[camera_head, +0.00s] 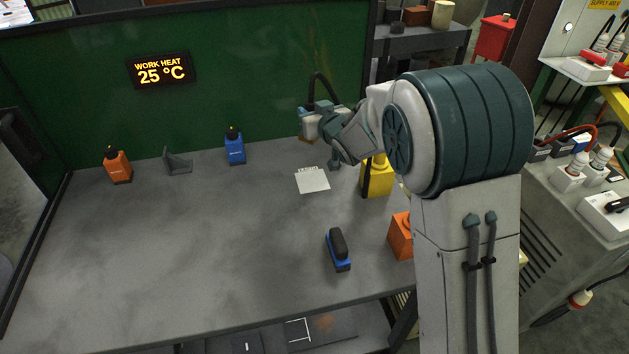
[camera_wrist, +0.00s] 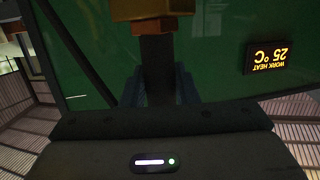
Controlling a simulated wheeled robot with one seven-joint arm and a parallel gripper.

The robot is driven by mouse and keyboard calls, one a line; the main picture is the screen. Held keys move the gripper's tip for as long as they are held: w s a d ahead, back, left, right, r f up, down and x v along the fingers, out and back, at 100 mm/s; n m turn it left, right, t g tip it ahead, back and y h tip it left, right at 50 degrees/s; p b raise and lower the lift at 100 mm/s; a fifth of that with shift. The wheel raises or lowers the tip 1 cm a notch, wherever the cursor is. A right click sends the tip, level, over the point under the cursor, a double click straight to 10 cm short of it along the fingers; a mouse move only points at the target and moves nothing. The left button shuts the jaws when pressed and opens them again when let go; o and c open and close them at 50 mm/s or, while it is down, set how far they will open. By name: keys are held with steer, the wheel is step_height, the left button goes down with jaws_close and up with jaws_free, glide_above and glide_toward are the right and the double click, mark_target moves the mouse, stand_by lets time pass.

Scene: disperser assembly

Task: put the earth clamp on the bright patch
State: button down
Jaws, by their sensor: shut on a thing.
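My gripper (camera_head: 314,126) is in the air over the back of the bench, in front of the green screen. It is shut on the earth clamp, which in the wrist view has a dark bar (camera_wrist: 157,62) between my two blue fingers and a brass-coloured end (camera_wrist: 153,10) beyond them. In the head view only a small brown part of the clamp shows below the fingers, and a dark cable arches above. A pale square (camera_head: 313,180) with small lettering along its back edge lies flat on the bench, below my gripper; it looks like the bright patch.
A yellow block (camera_head: 377,180) stands right of the pale square. An orange block (camera_head: 401,236) and a blue-and-black tool (camera_head: 338,250) are nearer. Orange (camera_head: 117,166) and blue (camera_head: 235,148) bottles and a grey bracket (camera_head: 178,161) stand at the back left. The bench's left middle is clear.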

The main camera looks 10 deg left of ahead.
steer(key=f+b, duration=0.1)
steer(key=f, duration=0.1)
steer(key=f+b, duration=0.4)
steer(key=shift+w, duration=0.35)
step_height(320, 180, down, 10)
steer(key=shift+r, duration=0.2)
steer(key=shift+f+b, duration=0.2)
steer(key=shift+b, duration=0.2)
steer(key=c, duration=1.1)
jaws_free()
